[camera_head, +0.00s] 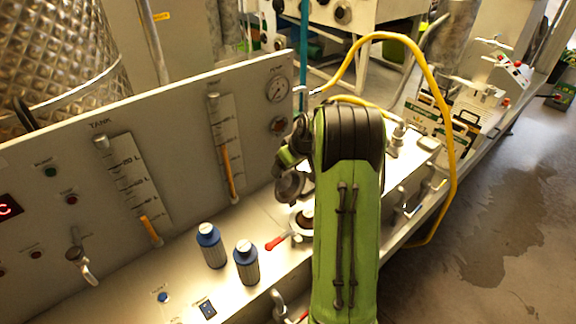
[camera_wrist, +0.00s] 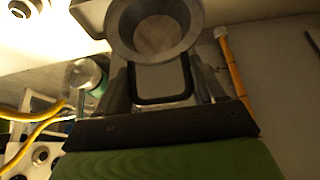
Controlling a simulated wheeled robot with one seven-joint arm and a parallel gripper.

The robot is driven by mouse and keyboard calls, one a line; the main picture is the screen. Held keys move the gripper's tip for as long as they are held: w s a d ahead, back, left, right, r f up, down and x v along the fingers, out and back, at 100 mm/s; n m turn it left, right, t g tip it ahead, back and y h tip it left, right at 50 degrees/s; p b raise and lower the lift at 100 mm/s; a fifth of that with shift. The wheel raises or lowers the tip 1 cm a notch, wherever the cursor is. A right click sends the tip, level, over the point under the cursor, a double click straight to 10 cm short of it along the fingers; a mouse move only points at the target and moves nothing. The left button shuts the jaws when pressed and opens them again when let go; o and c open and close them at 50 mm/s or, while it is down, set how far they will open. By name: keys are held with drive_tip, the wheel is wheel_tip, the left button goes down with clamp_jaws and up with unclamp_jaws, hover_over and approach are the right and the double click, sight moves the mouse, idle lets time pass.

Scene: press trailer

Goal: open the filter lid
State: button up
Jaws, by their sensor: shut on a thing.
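The filter lid (camera_head: 289,187) looks like a round grey piece beside my green arm in the head view, just above and left of the filter opening (camera_head: 304,217) on the bench. In the wrist view a grey round cup-like rim (camera_wrist: 155,28), which looks like the lid, fills the top middle. A dark loop handle (camera_wrist: 162,100) sits below it. My gripper (camera_wrist: 165,80) has a finger on each side of this loop and is shut on it. My arm hides part of the filter and most of the gripper in the head view.
Two blue-capped bottles (camera_head: 246,262) stand on the bench left of the filter. A red-handled valve (camera_head: 277,242) lies close by. The upright tank panel (camera_head: 60,160) rises behind. A yellow hose (camera_head: 437,90) arches at the right of my arm.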

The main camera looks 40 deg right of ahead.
drive_tip(key=o, duration=1.2)
drive_tip(key=shift+w+a+f, duration=0.1)
drive_tip(key=shift+w+a, duration=0.05)
drive_tip(key=shift+a, duration=0.05)
drive_tip(key=v, duration=1.5)
drive_tip(key=shift+r, duration=0.4)
drive_tip(key=s+a+r+b, duration=0.1)
drive_tip(key=s+a, duration=0.2)
drive_tip(key=a, duration=0.5)
drive_tip(key=s+a+r, duration=0.1)
drive_tip(key=s+a, duration=0.1)
drive_tip(key=a, duration=0.6)
drive_tip(key=s+a+f+b, duration=0.1)
drive_tip(key=s+a, duration=0.3)
drive_tip(key=s, duration=0.4)
drive_tip(key=s+a+f, duration=0.4)
drive_tip(key=s+a, duration=0.1)
drive_tip(key=s, duration=0.3)
drive_tip(key=shift+a+f+b, duration=0.3)
drive_tip(key=shift+a+b, duration=0.05)
